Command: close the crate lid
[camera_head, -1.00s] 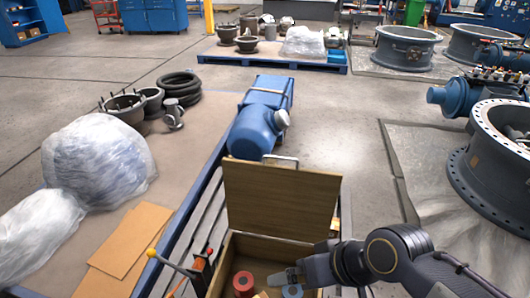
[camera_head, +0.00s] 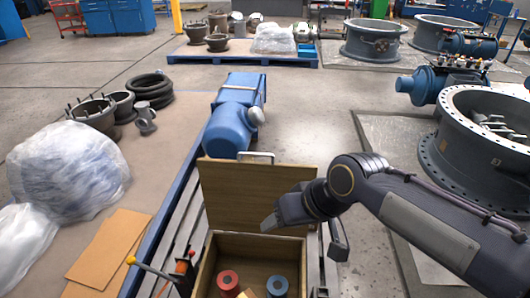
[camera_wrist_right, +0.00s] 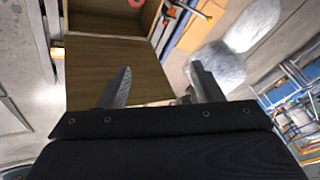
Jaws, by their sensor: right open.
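The wooden crate (camera_head: 256,246) stands open at the bottom middle of the head view. Its lid (camera_head: 240,192) stands up at the far side, with a metal handle (camera_head: 256,157) at its top edge. In the crate lie a red ring-shaped part (camera_head: 228,281) and a blue one (camera_head: 277,286). My right gripper (camera_head: 304,236) is open and empty, above the crate's right side and in front of the lid's lower right part. In the wrist view the lid (camera_wrist_right: 108,68) lies behind the left finger of the gripper (camera_wrist_right: 161,70). My left gripper is not in view.
A blue machine (camera_head: 233,120) stands just behind the lid. An orange-based lever with a yellow knob (camera_head: 150,268) is left of the crate. Plastic-wrapped bundles (camera_head: 70,170) and cardboard (camera_head: 110,245) lie further left. A large flanged ring (camera_head: 480,150) stands at the right.

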